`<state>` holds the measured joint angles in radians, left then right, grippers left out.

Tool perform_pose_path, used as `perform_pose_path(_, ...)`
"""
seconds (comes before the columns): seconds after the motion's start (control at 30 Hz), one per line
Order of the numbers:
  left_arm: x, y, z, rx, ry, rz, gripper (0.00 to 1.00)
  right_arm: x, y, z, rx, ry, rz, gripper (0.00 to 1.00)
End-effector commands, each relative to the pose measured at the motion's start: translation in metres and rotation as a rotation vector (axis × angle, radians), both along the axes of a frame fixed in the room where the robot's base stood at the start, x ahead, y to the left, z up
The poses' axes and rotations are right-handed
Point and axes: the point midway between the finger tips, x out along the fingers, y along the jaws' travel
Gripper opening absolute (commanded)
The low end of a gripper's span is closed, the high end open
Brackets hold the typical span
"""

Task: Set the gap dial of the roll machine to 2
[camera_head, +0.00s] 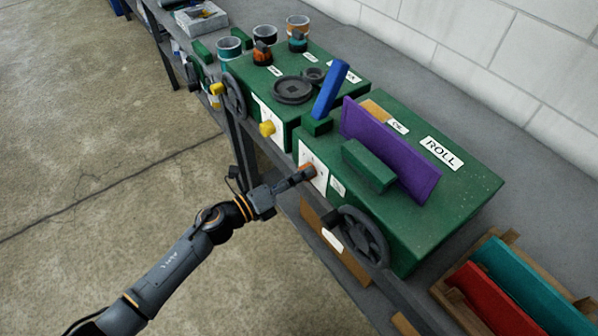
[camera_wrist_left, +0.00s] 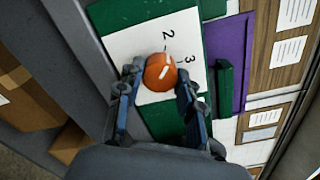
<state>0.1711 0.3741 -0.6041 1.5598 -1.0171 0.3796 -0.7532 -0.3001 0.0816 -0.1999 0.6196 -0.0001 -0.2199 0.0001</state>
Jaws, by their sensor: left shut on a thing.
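The green roll machine (camera_head: 465,190), labelled ROLL, stands on the bench. Its white dial plate (camera_head: 319,184) is on the front face and shows the numbers 2 and 3 in the left wrist view (camera_wrist_left: 125,45). The orange gap dial knob (camera_wrist_left: 160,74) sits on this plate. My left gripper (camera_head: 304,174) reaches it from the front, and its fingers (camera_wrist_left: 158,88) are shut on either side of the knob. The fingers hide part of the plate, and I cannot tell which number the knob points at. My right gripper is not in view.
A dark handwheel (camera_head: 361,238) sticks out of the machine's front, right of my gripper. Another green machine with a yellow knob (camera_head: 267,128) stands left. A wooden tray (camera_head: 445,292) is at right. Floor in front is clear.

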Motion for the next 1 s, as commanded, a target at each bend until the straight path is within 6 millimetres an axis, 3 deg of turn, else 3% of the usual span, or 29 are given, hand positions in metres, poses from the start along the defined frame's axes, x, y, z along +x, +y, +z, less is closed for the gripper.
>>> perform_pose_path(0.4, 0.0006, 0.0008, 0.0003, -0.119, 0.165, 0.002, 0.05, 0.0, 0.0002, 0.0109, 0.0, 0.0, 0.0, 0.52)
perform_pose_path(0.97, 0.0005, 0.0006, -0.0004, -0.139, 0.193, 0.001, 0.05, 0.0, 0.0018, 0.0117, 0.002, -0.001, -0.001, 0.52)
perform_pose_path(1.0, 0.0005, 0.0006, -0.0004, -0.139, 0.193, 0.001, 0.39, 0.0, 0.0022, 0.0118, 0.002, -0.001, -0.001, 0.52)
